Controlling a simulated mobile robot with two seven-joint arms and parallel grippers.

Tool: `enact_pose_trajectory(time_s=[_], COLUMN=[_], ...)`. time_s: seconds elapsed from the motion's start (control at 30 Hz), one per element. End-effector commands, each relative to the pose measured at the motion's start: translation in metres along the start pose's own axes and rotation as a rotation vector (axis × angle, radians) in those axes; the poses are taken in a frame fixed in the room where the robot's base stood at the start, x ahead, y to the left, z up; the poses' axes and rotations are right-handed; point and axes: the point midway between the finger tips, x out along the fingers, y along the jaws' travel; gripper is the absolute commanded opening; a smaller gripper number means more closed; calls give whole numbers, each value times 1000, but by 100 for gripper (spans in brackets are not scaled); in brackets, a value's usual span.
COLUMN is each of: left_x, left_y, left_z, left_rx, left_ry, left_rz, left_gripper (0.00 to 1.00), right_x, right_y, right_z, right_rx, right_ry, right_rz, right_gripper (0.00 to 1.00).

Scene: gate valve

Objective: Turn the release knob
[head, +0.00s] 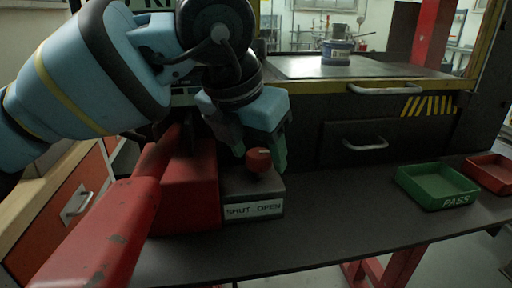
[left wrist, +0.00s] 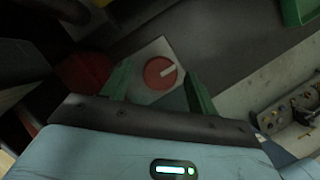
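The release knob (head: 259,160) is a round red knob on top of a dark box (head: 252,206) with a "SHUT OPEN" label on its front. In the left wrist view the knob (left wrist: 160,73) has a pale pointer line and lies between the green fingers, nearer the left one. My left gripper (head: 257,152) is open, with its green fingers at the knob's height or just above it. I cannot tell whether a finger touches the knob. My right gripper is not in view.
A red block and beam (head: 185,195) stand directly left of the knob box. A green PASS tray (head: 437,186) and a red tray (head: 489,172) lie to the right on the dark bench (head: 330,220). A machine with drawer handles stands behind.

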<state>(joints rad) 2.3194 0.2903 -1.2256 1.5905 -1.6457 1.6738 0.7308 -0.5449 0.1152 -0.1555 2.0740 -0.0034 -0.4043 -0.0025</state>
Motion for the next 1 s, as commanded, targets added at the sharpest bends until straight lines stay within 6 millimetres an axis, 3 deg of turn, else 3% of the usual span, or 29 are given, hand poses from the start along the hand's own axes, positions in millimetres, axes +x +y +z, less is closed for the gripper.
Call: enact_pose_trajectory(time_s=[0.37, 0.73, 1.0], left_x=[-7, -62, -78], left_y=[0, 0, 0], left_z=[0, 1, 0], left_rx=[1, 0, 1], left_ry=[-1, -3, 0], left_rz=[1, 1, -1], left_gripper=[59, 59, 59], right_x=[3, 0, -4], right_y=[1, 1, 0], right_z=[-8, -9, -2], right_rx=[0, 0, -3], right_ry=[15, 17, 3], right_rz=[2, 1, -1], right_gripper=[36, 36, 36])
